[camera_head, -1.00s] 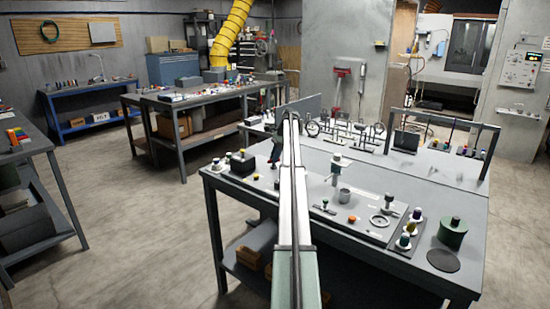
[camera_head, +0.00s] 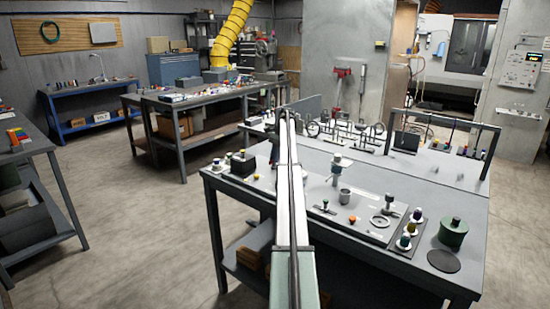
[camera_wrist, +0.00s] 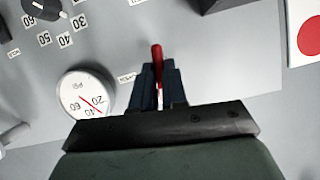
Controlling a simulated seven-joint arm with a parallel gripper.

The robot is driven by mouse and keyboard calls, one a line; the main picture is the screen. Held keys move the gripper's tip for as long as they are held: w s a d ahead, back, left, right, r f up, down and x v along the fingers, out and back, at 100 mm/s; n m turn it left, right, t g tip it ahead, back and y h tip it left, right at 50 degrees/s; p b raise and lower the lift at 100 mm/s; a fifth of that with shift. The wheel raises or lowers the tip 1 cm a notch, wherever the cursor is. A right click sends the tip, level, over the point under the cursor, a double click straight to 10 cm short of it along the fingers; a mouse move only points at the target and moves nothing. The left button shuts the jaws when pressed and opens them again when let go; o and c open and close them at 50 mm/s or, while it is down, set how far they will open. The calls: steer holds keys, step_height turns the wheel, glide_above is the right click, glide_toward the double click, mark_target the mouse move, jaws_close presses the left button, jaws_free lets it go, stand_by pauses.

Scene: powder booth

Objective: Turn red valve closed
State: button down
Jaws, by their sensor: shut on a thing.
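The red valve's handle (camera_wrist: 156,52) shows in the wrist view as a narrow red lever standing up between the fingers of my gripper (camera_wrist: 158,70). The dark blue fingers are shut on it, one on each side. Its lower part and its mount are hidden by the fingers and the dark gripper body. In the head view my arm runs up the middle of the picture and covers the work area, so I cannot make out the red valve there.
A round white gauge (camera_wrist: 86,94) with a red needle sits close left of my gripper. A dark knob (camera_wrist: 42,8) with number labels is at upper left, and a red-dot sign (camera_wrist: 308,34) at right. The grey bench (camera_head: 340,262) holds a metal cup (camera_head: 345,196) and a green canister (camera_head: 453,233).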

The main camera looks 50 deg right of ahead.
steer(key=c, duration=1.2)
jaws_free()
steer(key=shift+o, duration=0.2)
steer(key=shift+m, duration=0.3)
